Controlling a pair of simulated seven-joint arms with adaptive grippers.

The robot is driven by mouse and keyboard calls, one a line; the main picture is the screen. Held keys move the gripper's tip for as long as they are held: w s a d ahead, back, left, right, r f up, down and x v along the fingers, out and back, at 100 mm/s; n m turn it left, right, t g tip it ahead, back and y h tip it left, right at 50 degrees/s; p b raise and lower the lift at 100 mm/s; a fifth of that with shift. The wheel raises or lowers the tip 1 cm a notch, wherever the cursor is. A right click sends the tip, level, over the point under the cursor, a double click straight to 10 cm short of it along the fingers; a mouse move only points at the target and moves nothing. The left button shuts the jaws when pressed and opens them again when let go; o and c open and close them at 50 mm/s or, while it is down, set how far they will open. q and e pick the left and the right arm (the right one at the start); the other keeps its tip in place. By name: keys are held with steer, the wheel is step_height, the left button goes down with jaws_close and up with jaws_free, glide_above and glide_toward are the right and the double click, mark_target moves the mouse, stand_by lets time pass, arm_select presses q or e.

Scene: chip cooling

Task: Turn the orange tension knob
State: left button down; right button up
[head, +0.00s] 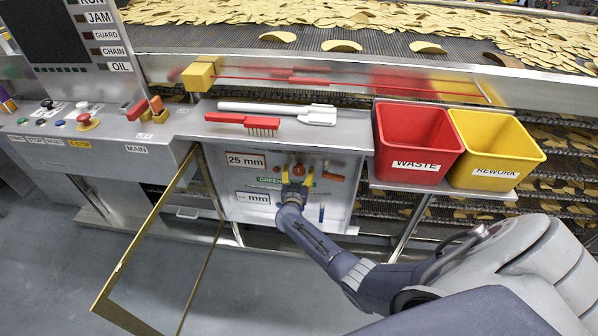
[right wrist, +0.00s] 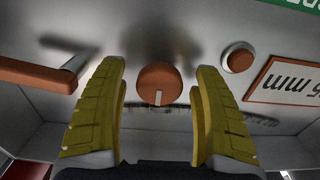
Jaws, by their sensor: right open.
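The round orange knob (right wrist: 158,82), with a pale pointer mark on its face, shows in the right wrist view on the grey panel. In the head view the orange knob (head: 299,170) sits just beyond my fingers. My right gripper (head: 298,177) is open in front of the panel. In the right wrist view its yellow fingers (right wrist: 160,90) stand to either side of the knob, with gaps on both sides. I cannot tell how deep the fingertips reach. My left gripper is not in view.
An orange-handled lever (right wrist: 45,75) and a smaller orange button (right wrist: 239,59) flank the knob. A yellow-framed door (head: 128,258) hangs open at left. A brush (head: 240,121) and white tool (head: 300,113) lie on the ledge above. Red (head: 405,172) and yellow (head: 495,166) bins stand at right.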

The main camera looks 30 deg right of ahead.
steer(key=shift+w+d, duration=0.15)
steer(key=shift+w, duration=0.05)
steer(key=c, duration=1.3)
